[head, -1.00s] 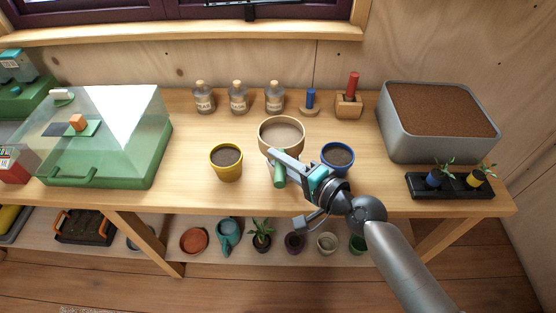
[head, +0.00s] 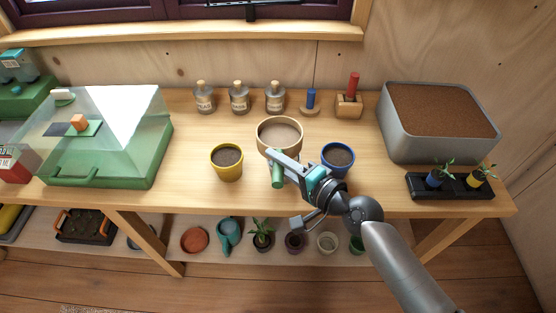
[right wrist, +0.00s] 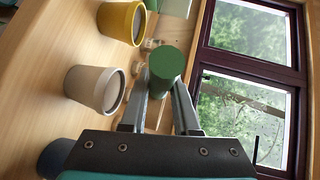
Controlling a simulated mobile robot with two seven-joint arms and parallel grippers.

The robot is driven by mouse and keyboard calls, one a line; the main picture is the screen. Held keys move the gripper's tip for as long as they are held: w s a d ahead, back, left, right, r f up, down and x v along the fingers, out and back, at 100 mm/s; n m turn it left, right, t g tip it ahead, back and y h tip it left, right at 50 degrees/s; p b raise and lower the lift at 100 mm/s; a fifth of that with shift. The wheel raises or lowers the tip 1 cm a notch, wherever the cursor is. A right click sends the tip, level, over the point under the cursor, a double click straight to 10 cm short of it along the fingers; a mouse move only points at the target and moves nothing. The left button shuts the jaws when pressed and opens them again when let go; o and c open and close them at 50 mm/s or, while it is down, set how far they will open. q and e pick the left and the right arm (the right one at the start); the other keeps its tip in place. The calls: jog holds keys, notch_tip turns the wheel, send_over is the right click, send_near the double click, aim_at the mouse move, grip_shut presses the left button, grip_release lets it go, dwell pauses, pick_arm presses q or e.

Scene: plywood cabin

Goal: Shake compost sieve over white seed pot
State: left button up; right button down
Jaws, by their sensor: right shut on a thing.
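The handle's round end shows between the fingers in the right wrist view (right wrist: 168,62). The white seed pot (right wrist: 93,88) stands upright on the bench in the right wrist view, between the yellow and blue pots. In the head view the sieve and gripper hide it. My left gripper is not in view.
A yellow pot (head: 227,164) stands left of the sieve and a blue pot (head: 338,160) right. A grey soil tub (head: 400,145) and seedling tray (head: 458,192) are right; a green propagator (head: 95,170) is left.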

jog(key=shift+r, duration=0.15)
jog(key=shift+a+p, duration=0.4)
jog(key=shift+a, duration=0.05)
jog(key=shift+d+f, duration=0.2)
jog(key=shift+d, duration=0.2)
jog(key=shift+a+r, duration=0.15)
jog(key=shift+r, duration=0.05)
jog(key=shift+a+f, duration=0.1)
jog(key=shift+a, duration=0.2)
dwell(0.5)
